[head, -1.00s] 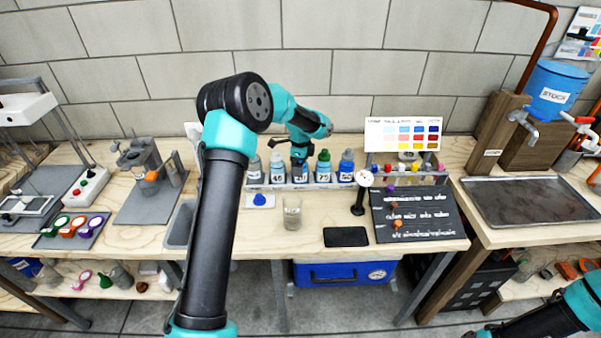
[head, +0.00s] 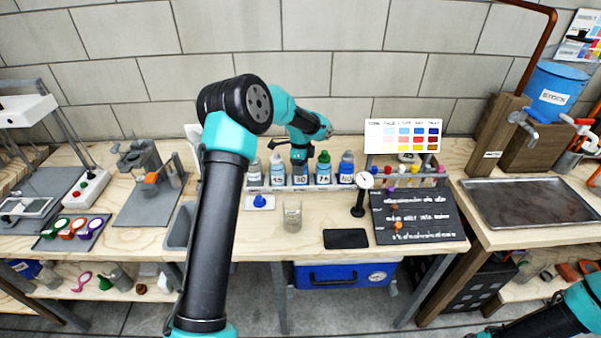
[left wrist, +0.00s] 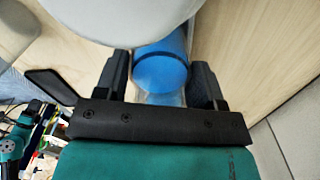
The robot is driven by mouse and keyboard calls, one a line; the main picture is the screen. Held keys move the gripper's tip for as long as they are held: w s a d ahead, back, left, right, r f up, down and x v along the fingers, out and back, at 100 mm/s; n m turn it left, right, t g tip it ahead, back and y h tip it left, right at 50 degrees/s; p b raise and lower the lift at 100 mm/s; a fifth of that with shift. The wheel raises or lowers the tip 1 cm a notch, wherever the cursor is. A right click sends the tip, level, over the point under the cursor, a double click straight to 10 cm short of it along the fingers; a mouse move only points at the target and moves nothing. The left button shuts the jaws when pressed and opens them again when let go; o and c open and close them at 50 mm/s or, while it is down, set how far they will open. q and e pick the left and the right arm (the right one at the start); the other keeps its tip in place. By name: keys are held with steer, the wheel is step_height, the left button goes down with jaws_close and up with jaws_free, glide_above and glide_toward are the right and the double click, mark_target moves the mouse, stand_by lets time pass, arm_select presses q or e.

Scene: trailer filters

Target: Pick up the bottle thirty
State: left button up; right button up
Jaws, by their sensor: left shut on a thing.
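The bottle thirty (head: 299,178) is a blue bottle with a white label reading 30, standing upright in a row of bottles at the back of the middle bench. My left gripper (head: 299,158) reaches down over it from above and hides its top. In the left wrist view my left gripper (left wrist: 161,82) has its two black fingers on either side of the bottle's round blue top (left wrist: 160,68), shut on it. I cannot tell whether the bottle is lifted off its rack. My right gripper is not in view; only part of my right arm shows at the lower right.
Close neighbours are the bottle 45 (head: 277,173) on the left and a green-capped bottle (head: 323,171) on the right. A glass beaker (head: 292,217) and a black mat (head: 346,238) stand in front.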

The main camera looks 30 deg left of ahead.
arm_select(q)
step_height(320, 180, up, 10)
steer(key=shift+r, duration=0.1)
stand_by(0.5)
stand_by(0.4)
